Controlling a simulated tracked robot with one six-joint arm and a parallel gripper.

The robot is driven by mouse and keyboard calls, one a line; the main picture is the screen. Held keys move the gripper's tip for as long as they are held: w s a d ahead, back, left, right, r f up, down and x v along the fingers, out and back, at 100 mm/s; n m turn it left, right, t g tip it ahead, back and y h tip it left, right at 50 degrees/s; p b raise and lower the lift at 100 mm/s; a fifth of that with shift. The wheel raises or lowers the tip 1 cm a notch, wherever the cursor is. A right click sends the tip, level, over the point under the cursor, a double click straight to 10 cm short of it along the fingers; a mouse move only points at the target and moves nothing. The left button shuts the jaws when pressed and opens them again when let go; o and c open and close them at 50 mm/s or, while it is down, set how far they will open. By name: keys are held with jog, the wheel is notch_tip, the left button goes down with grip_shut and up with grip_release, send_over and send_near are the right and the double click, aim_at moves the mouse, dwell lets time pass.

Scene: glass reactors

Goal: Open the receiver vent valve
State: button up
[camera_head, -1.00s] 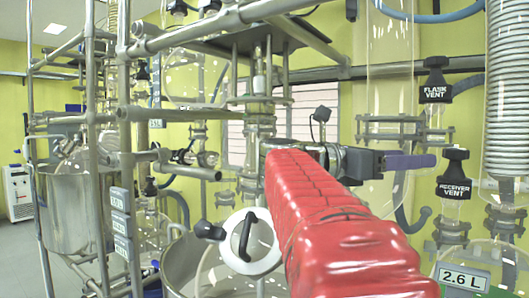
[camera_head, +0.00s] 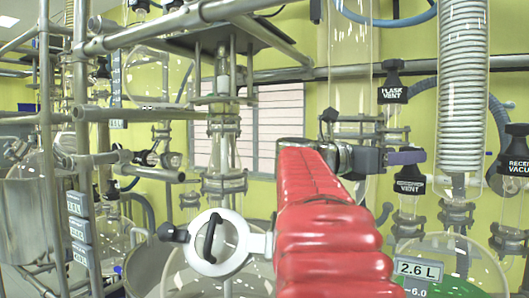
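The receiver vent valve (camera_head: 410,184) is a black knob with a white label on a glass stem, right of centre. Only "VENT" on its label reads clearly, and its top is partly hidden by my gripper. My gripper (camera_head: 408,157) has purple fingers and points right, at the end of my red-sleeved arm. In the picture its fingers overlap the knob's top; I cannot tell if they touch it. The fingers show side-on, so I cannot see any gap between them.
The black flask vent valve (camera_head: 392,94) is above my gripper. A receiver vacuum valve (camera_head: 514,160) is at the right edge. A coiled glass condenser (camera_head: 462,90) rises behind. A round glass vessel labelled 2.6 L (camera_head: 460,262) is below. Metal frame pipes (camera_head: 180,22) cross the upper left.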

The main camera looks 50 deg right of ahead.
jog(key=shift+x, duration=1.95)
jog(key=shift+c, duration=0.5)
jog(key=c, duration=1)
